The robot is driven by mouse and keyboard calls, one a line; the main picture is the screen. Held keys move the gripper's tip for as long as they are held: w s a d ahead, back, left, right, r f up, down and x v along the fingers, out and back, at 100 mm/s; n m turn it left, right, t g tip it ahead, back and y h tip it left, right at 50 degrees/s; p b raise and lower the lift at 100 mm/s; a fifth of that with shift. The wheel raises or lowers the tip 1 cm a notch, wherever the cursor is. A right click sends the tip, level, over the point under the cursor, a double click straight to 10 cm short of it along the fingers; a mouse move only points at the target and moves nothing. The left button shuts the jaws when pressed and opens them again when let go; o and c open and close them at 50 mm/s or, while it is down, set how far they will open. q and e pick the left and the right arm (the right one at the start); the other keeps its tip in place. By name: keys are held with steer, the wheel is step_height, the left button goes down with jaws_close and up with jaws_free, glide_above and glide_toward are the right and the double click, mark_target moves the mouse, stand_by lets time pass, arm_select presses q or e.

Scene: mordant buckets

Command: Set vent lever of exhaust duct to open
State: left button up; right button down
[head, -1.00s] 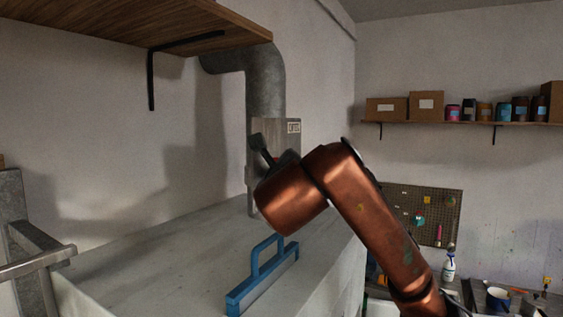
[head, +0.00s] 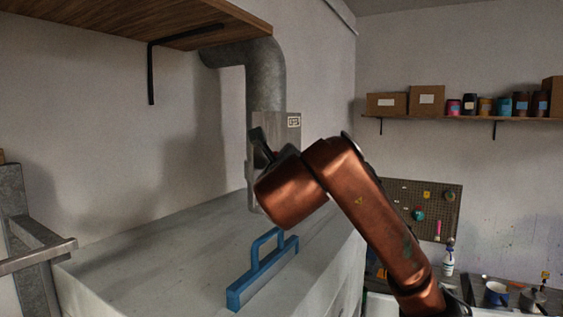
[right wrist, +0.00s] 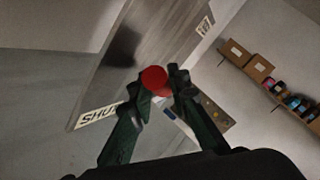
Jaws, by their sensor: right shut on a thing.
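The exhaust duct (head: 265,85) is a grey pipe that bends down the wall behind a metal lever plate (head: 290,138). The plate (right wrist: 165,40) fills the upper middle of the right wrist view. A SHUT label (right wrist: 98,118) is at its lower left end, and another label (right wrist: 204,25), too small to read, is at its upper right end. My right gripper (right wrist: 162,88) is shut on the vent lever's red knob (right wrist: 154,79), which lies between the dark fingers. In the head view my copper right arm hides most of the lever. My left gripper is not in view.
A blue handled tool (head: 262,272) lies on the pale counter (head: 170,265) below the duct. A wooden shelf (head: 150,22) overhangs at upper left. A grey metal frame (head: 32,240) stands at the left edge. Boxes and jars line the far shelf (head: 450,118).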

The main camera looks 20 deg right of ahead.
steer(key=shift+r, duration=0.1)
steer(key=shift+w+d+r+m+g, duration=0.2)
steer(key=shift+r+m+g, duration=0.1)
steer(key=shift+r+g, duration=0.25)
steer(key=shift+w+d+r+m+g+y, duration=0.2)
steer(key=shift+d+r+m+g+y, duration=0.05)
steer(key=shift+r+g, duration=0.25)
steer(key=shift+w+d+r+m+g+y, duration=0.25)
steer(key=shift+r+g, duration=0.1)
steer(key=shift+r, duration=0.1)
steer(key=shift+w+d+r+m+g+y, duration=0.65)
steer(key=shift+w+d+r+g, duration=0.3)
steer(key=shift+g, duration=0.25)
steer(key=shift+r+y, duration=0.2)
steer(key=shift+y, duration=0.05)
steer(key=c, duration=1.8)
jaws_free()
steer(key=shift+f, duration=0.1)
steer(key=v, duration=1.2)
steer(key=shift+w+a, duration=0.1)
